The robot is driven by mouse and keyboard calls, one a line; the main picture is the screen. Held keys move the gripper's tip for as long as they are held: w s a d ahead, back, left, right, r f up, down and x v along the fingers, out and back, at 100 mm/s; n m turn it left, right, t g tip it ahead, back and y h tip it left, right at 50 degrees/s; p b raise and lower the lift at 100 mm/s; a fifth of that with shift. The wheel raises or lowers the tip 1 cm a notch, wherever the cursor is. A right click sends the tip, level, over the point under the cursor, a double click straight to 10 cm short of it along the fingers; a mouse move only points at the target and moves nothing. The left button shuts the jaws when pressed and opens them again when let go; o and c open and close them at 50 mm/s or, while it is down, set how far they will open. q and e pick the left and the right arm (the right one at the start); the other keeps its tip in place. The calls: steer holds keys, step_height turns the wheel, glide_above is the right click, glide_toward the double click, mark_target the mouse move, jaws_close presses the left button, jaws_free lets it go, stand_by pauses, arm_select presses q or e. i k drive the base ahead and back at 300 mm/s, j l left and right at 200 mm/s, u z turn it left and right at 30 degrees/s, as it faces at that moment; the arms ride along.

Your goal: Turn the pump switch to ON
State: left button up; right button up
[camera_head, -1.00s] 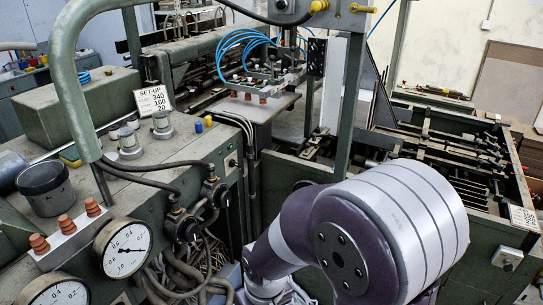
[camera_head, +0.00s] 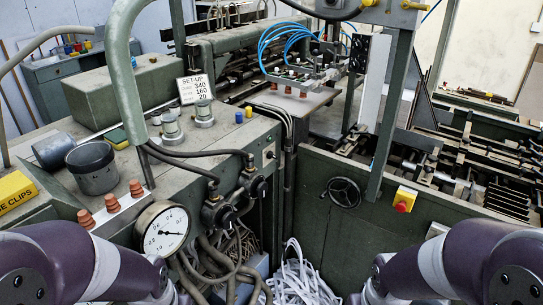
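I cannot make out any label reading pump or ON in this view. Two dark round knobs, the front knob (camera_head: 222,215) and the rear knob (camera_head: 258,187), sit on pipe fittings at the side of the green machine. A small fitting (camera_head: 269,155) is on the machine's side panel, too small to read. My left arm (camera_head: 70,265) shows at the bottom left and my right arm (camera_head: 470,265) at the bottom right. Both grippers are out of the picture.
A pressure gauge (camera_head: 162,231) stands at the machine's near edge. A yellow box with a red button (camera_head: 404,200) and a black handwheel (camera_head: 343,192) are on the green panel (camera_head: 318,235). White paper strips (camera_head: 298,278) and hoses fill the gap below.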

mark_target(270, 155)
steer(key=i+z, duration=0.7)
steer(key=i+j+z, duration=0.2)
steer(key=z, duration=0.15)
